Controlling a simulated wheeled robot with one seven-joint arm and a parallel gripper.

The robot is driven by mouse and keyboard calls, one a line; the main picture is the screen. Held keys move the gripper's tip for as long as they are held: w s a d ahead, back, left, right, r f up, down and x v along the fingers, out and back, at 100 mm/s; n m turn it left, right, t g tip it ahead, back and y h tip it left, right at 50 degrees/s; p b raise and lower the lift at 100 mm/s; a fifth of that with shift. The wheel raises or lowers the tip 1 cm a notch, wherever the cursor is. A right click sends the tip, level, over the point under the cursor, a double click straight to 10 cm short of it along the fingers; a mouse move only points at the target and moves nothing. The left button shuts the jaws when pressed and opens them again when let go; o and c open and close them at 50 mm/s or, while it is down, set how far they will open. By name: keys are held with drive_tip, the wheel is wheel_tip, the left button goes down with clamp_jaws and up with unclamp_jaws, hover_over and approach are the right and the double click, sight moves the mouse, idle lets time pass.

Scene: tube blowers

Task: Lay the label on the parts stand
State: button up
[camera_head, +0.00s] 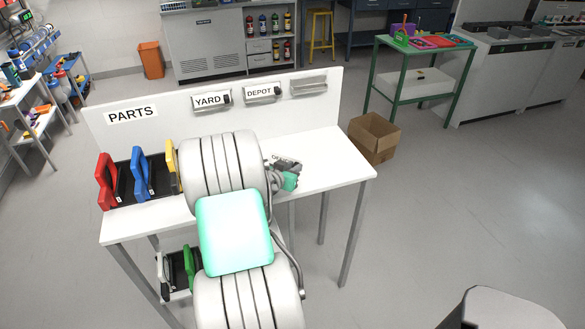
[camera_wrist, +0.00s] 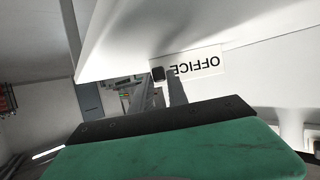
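The parts stand is a white table (camera_head: 318,158) with an upright back board marked PARTS (camera_head: 131,114). The board carries the YARD label (camera_head: 210,100), the DEPOT label (camera_head: 262,92) and an empty grey holder (camera_head: 309,84) at the right. The OFFICE label (camera_wrist: 202,63) is white with a small black block (camera_wrist: 158,73) at one end. It appears upside down in the wrist view. My gripper (camera_wrist: 160,82) has its fingertips close on both sides of that block and looks shut on it. In the head view, my gripper (camera_head: 289,172) is over the right half of the tabletop, below the board.
Red (camera_head: 106,181), blue (camera_head: 140,174) and yellow (camera_head: 172,166) items stand in a black rack at the table's left. A cardboard box (camera_head: 374,138) is on the floor to the right, near a green-framed cart (camera_head: 412,88). The tabletop's right end is clear.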

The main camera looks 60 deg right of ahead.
drive_tip(key=o, duration=0.3)
drive_tip(key=shift+o, duration=0.2)
drive_tip(key=shift+r, duration=0.1)
drive_tip(key=shift+r+p, duration=0.25)
drive_tip(key=shift+p, duration=0.05)
drive_tip(key=b+v, duration=0.2)
drive_tip(key=v, duration=1)
drive_tip(key=w+a+f+n+t+y, duration=0.1)
drive_tip(key=w+a+n+t+y, duration=0.15)
drive_tip(key=w+a, duration=0.55)
drive_tip(key=w+a+n+t+y, duration=0.2)
drive_tip(key=w+a+n+y, duration=0.2)
drive_tip(key=a, duration=0.8)
drive_tip(key=s+a+n+y, duration=0.1)
drive_tip(key=a+n, duration=0.3)
drive_tip(key=a, duration=0.4)
drive_tip(key=s+a+r+n+g+y, duration=0.1)
drive_tip(key=s+a+n+y, duration=0.1)
drive_tip(key=a, duration=0.6)
drive_tip(key=s+a+r+n+y, duration=0.1)
drive_tip(key=a+n+y, duration=0.3)
drive_tip(key=a, duration=0.4)
drive_tip(key=shift+s+r+n, duration=0.15)
drive_tip(key=shift+s+n, duration=0.5)
drive_tip(key=shift+n, duration=0.2)
